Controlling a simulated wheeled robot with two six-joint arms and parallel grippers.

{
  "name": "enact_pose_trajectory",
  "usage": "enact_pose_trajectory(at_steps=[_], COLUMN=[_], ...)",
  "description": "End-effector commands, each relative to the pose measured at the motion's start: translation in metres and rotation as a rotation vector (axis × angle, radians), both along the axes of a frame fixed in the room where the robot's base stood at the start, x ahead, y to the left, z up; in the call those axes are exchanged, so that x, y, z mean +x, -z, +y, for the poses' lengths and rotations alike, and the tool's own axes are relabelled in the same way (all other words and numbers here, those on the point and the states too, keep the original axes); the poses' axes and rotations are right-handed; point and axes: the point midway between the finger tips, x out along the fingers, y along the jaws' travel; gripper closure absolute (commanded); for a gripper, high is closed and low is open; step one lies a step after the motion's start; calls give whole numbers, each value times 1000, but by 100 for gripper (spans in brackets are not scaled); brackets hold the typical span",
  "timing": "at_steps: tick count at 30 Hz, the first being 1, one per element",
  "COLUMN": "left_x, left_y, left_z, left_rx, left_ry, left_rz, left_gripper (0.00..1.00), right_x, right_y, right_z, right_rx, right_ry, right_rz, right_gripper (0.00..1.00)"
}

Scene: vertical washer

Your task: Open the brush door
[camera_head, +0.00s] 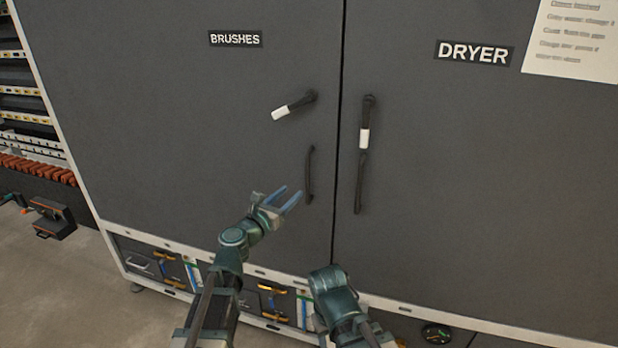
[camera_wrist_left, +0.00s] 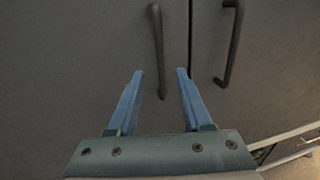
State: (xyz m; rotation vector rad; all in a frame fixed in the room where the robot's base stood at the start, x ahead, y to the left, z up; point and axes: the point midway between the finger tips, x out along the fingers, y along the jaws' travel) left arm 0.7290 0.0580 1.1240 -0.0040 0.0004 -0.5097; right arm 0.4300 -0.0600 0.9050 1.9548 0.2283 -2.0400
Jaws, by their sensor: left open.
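The brush door (camera_head: 190,130) is a dark grey panel labelled BRUSHES, and it looks shut against the dryer door. Its turning latch handle (camera_head: 293,106), black with a white grip, is tilted down to the left. Below it is a black vertical pull handle (camera_head: 310,174), which also shows in the left wrist view (camera_wrist_left: 157,45). My left gripper (camera_head: 291,200) is open and empty, just left of the pull handle's lower end in the head view. In the wrist view (camera_wrist_left: 160,75) the handle's lower part appears between its blue fingers. My right gripper is not visible; my right arm shows at the bottom.
The dryer door (camera_head: 480,180) at the right has a vertical latch handle (camera_head: 365,135) and a pull handle (camera_head: 360,183). A shelf rack (camera_head: 25,105) and an orange-black case (camera_head: 52,217) stand at the left. Drawers line the cabinet's base.

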Motion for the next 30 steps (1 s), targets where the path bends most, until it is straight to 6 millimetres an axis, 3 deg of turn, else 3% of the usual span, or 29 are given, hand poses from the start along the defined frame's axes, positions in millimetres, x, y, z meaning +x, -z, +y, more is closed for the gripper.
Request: enact_pose_trajectory(at_steps=[1,6,15,30], left_x=[14,46,85,95], left_y=[0,0,0,0], left_z=[-6,-24,-46,-54], left_rx=[1,2,2,3], left_ry=[2,2,1,1], left_rz=[0,-1,0,-1], left_gripper=[50,50,50,50], right_x=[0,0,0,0], right_y=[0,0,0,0], right_z=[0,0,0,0], right_rx=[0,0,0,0], right_ry=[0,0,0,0], right_rz=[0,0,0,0], right_gripper=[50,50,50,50])
